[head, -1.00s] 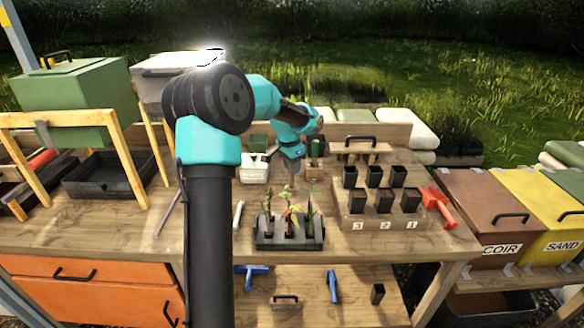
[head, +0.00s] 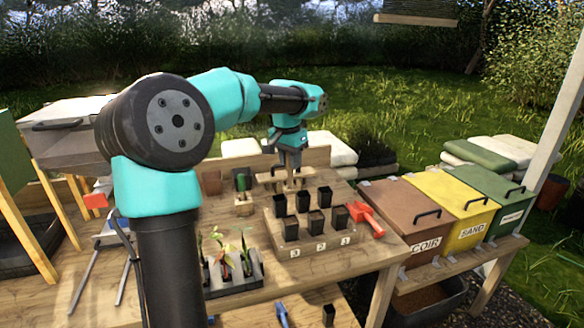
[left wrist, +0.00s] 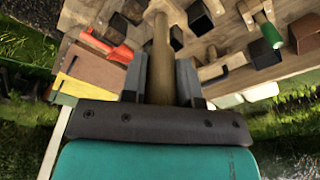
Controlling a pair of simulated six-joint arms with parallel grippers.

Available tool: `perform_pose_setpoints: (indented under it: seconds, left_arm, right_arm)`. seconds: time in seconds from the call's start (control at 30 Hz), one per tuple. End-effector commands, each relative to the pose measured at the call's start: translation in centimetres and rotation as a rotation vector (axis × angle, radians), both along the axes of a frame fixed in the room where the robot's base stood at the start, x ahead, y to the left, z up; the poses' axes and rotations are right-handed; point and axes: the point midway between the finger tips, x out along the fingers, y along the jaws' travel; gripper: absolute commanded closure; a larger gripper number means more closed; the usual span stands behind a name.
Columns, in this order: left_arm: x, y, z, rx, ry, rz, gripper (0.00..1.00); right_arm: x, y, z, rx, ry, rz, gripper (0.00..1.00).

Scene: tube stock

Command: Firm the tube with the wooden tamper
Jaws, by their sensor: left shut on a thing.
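My left gripper (head: 290,158) is shut on the wooden tamper, whose handle (left wrist: 162,65) stands between the fingers in the left wrist view. The tamper's far end runs out near the top of that view. In the head view the gripper is over the back of a wooden tube block (head: 291,252) marked 3, 2, 1. The block holds several black square tubes, among them a front tube (head: 316,221) and a back tube (head: 325,196). Whether the tamper touches any tube cannot be told. My right gripper is not in view.
A red scoop (head: 366,220) lies right of the block. A black tray of seedlings (head: 236,280) stands in front left. A green-handled tool (head: 241,183) stands behind. Lidded bins for coir (head: 405,212) and sand (head: 450,205) stand at the right.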

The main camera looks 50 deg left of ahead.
Motion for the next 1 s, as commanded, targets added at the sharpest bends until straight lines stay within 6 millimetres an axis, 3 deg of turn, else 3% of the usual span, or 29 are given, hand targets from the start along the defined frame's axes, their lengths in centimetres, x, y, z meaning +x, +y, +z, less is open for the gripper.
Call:
perform_pose_setpoints:
  seconds: [0.47,1.0]
  left_arm:
    - [0.0,0.0,-0.2,0.0,0.0,0.0,1.0]
    - [0.0,0.0,-2.8,0.0,0.001,-0.001,1.0]
  right_arm:
    - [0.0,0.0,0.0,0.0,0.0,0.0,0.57]
    - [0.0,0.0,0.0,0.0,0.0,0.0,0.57]
